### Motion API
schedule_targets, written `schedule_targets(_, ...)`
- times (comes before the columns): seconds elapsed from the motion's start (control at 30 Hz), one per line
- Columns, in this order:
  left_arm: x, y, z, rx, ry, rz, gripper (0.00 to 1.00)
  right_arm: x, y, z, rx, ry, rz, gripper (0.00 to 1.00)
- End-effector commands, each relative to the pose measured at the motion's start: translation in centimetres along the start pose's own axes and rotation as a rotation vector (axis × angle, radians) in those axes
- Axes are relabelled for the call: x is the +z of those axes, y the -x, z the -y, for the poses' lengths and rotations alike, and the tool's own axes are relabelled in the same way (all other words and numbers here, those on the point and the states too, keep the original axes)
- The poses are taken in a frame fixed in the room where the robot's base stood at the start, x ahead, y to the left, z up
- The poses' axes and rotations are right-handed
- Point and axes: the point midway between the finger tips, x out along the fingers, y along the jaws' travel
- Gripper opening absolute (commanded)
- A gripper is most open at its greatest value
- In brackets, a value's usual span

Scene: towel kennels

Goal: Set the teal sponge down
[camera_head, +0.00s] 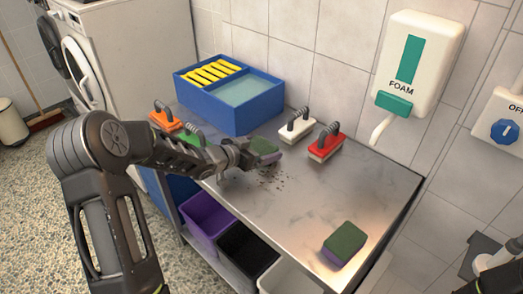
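A sponge with a dark green top (265,146) is at the tip of my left gripper (246,155), which appears shut on it, just above or at the steel table (300,209). Another sponge with a green top and purple base (344,243) lies near the table's front right corner. My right gripper is not clearly in view.
Dark crumbs lie beside the held sponge. Orange (165,121), green (189,138), white (296,130) and red (325,147) brushes stand on the table. A blue two-part tub (232,112) is behind. Bins, including a purple one (208,218), sit below. The table's right middle is clear.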

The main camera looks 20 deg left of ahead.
Motion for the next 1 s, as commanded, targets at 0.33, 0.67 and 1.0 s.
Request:
schedule_targets(0.33, 0.0, 0.0, 0.0, 0.0, 0.0, 0.0, 0.62, 0.0, 0.0, 0.0, 0.0, 0.0, 0.0, 0.36)
schedule_targets(0.67, 0.0, 0.0, 0.0, 0.0, 0.0, 0.0, 0.42, 0.0, 0.0, 0.0, 0.0, 0.0, 0.0, 0.36)
schedule_targets(1.0, -2.6, 1.1, 0.0, -0.001, -0.004, -0.003, 0.42, 0.0, 0.3, 0.1, 0.001, 0.0, 0.001, 0.36)
